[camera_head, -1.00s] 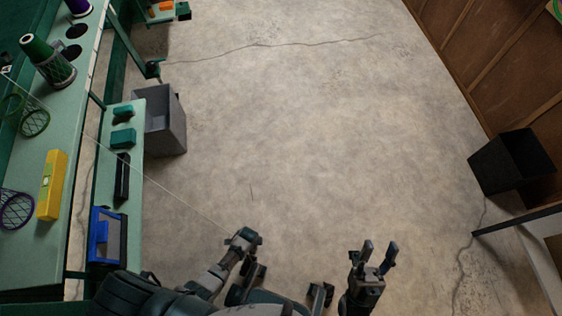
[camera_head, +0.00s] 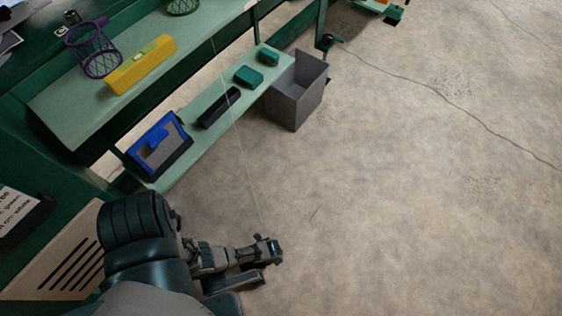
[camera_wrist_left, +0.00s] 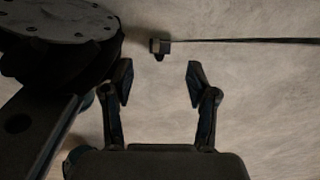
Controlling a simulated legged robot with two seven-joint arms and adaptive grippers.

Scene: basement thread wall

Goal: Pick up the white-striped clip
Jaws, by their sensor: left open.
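I cannot make out a white-striped clip in either view. My left gripper (camera_head: 272,250) is low in the head view, over the floor and right of the shelves. In the left wrist view its two fingers (camera_wrist_left: 160,85) are spread, with nothing between them. A small dark block (camera_wrist_left: 159,47) with a dark bar running right from it lies beyond the fingertips there; I cannot tell what it is. My right gripper is out of view.
A pale green upper shelf (camera_head: 70,125) holds a purple mesh basket (camera_head: 95,50) and yellow box (camera_head: 141,65). The lower shelf holds a blue-framed tray (camera_head: 158,146), black case (camera_head: 219,108) and teal blocks (camera_head: 248,76). A thin thread (camera_head: 240,140) descends toward my left gripper. A grey bin (camera_head: 297,92) stands beside it.

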